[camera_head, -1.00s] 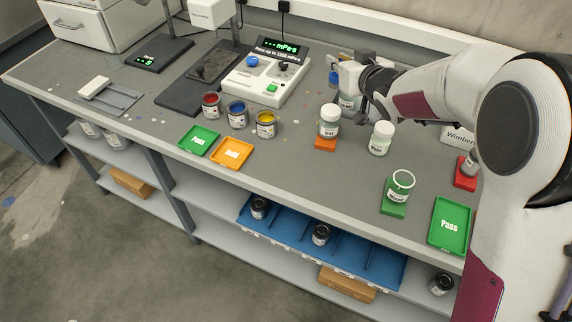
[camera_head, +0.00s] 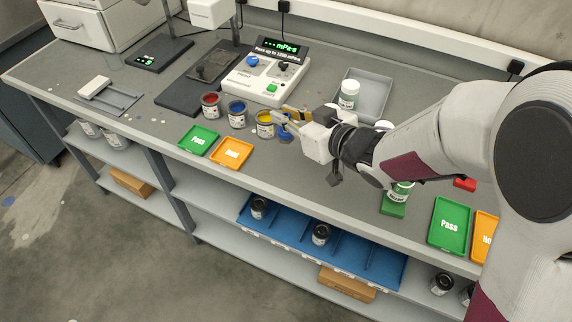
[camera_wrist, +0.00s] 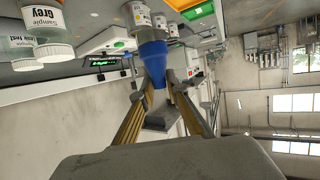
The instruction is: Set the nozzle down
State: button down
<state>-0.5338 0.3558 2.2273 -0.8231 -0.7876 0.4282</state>
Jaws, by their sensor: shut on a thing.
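My gripper (camera_head: 283,115) is shut on a blue nozzle (camera_head: 285,131), just right of the yellow paint can (camera_head: 265,124) in the head view. The wrist view shows the blue, tapering nozzle (camera_wrist: 153,62) between the two gold-coloured fingers of my gripper (camera_wrist: 160,92). The fingers and wrist partly cover the nozzle in the head view. I cannot tell whether the nozzle touches the bench.
Red (camera_head: 211,105) and blue (camera_head: 237,114) cans stand left of the yellow one. Pass (camera_head: 199,140) and orange (camera_head: 232,153) trays lie in front. The viscometer (camera_head: 266,80) is behind. A jar (camera_head: 348,94) stands in a grey tray (camera_head: 372,88). My arm hides other jars.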

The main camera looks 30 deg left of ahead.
aim_at(292, 138)
jog(key=shift+f, duration=2.9)
jog(key=shift+f, duration=2.1)
jog(key=shift+f, duration=0.15)
jog(key=c, duration=2)
grip_release()
jog(key=shift+r, duration=0.2)
jog(key=v, duration=1.2)
